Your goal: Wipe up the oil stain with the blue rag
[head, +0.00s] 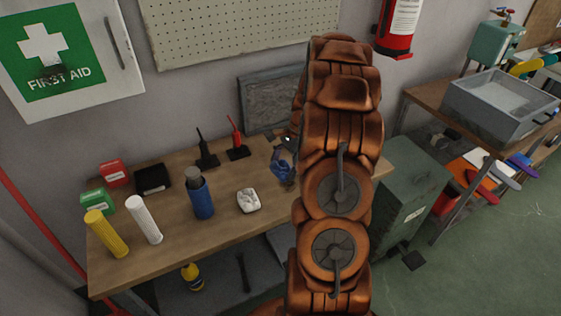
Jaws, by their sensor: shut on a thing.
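My gripper (289,148) is at the back right of the wooden workbench, mostly hidden behind my orange arm. It is shut on the crumpled blue rag (281,168), which hangs over or near the bench top; I cannot tell whether it touches. A dark smudge (55,73) marks the green first aid sign on the wall cabinet at the upper left; I cannot tell whether it is the oil stain. No other stain shows clearly on the bench, and my arm hides part of its right side.
The workbench (165,250) holds a yellow roll (106,234), a white roll (145,219), a blue bottle (201,198), a white crumpled item (248,200), small boxes and two dark-based tools (206,152). A green cabinet (408,190) stands right of my arm.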

